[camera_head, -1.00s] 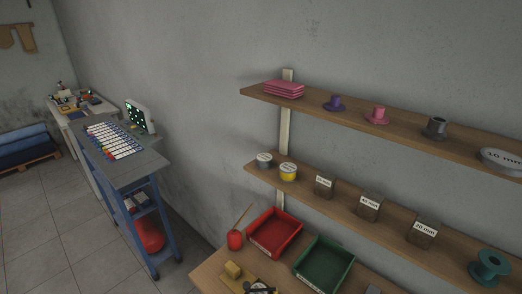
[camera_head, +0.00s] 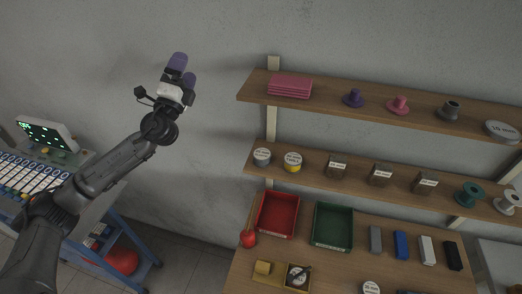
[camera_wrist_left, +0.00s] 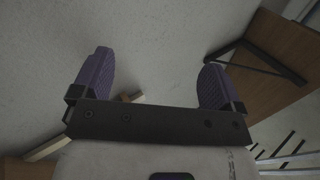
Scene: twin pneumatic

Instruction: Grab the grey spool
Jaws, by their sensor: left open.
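A light grey spool (camera_head: 508,203) stands at the right end of the middle shelf, close to the picture's right edge. A teal spool (camera_head: 468,194) stands just left of it. My left gripper (camera_head: 183,72) is raised in front of the bare wall, left of the shelves and far from the spools. Its purple fingers are apart with nothing between them, as the left wrist view (camera_wrist_left: 155,76) also shows. The wrist view does not show the grey spool. My right gripper is not in view.
The upper shelf (camera_head: 340,104) holds pink, purple and dark grey parts. The middle shelf (camera_head: 316,178) also holds tins and labelled blocks. Below, a bench carries a red tray (camera_head: 278,213), a green tray (camera_head: 333,228) and coloured bars. A blue cart (camera_head: 130,222) stands at left.

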